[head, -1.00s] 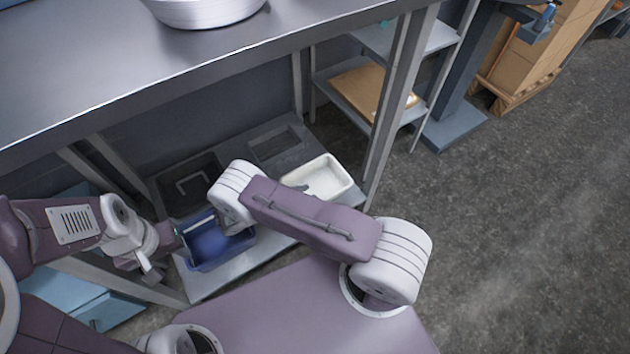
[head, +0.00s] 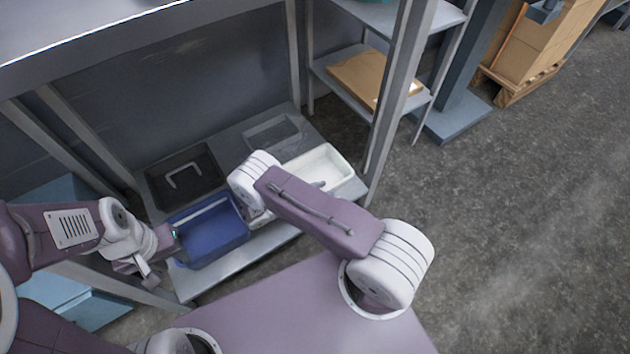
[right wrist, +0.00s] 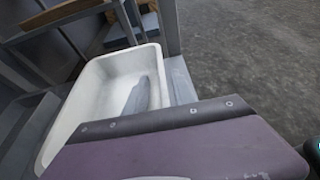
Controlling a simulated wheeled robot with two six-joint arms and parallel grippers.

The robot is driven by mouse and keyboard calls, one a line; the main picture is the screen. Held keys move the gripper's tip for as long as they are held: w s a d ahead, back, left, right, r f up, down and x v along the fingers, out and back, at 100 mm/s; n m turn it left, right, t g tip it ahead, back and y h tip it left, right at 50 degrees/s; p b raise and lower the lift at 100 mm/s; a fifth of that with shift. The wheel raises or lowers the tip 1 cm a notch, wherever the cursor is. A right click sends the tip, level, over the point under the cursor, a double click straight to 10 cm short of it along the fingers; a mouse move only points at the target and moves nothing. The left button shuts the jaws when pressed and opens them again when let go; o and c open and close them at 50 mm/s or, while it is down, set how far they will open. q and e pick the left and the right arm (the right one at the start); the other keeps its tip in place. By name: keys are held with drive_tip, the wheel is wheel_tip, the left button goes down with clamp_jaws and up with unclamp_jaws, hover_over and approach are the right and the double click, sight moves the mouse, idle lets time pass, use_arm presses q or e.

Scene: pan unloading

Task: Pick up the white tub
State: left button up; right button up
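The white tub (head: 338,163) is open-topped and rectangular. It stands at the right end of the low shelf in the head view, partly behind my right arm. In the right wrist view the white tub (right wrist: 88,88) is close, with a grey patch inside that may be a shadow. A purple part of mine covers its near side. My right gripper's fingers are hidden behind my arm in the head view and cannot be made out in the wrist view. My left gripper (head: 160,258) is beside the blue bin's left side; its opening is unclear.
The blue bin (head: 208,245), a black bin (head: 187,180) with a handle and a grey tray (head: 275,135) share the low shelf (head: 225,273). A steel table (head: 120,40) overhangs it. A table leg (head: 392,110) stands right of the tub. Floor at right is clear.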

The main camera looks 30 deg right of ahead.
clamp_jaws()
idle(1.4)
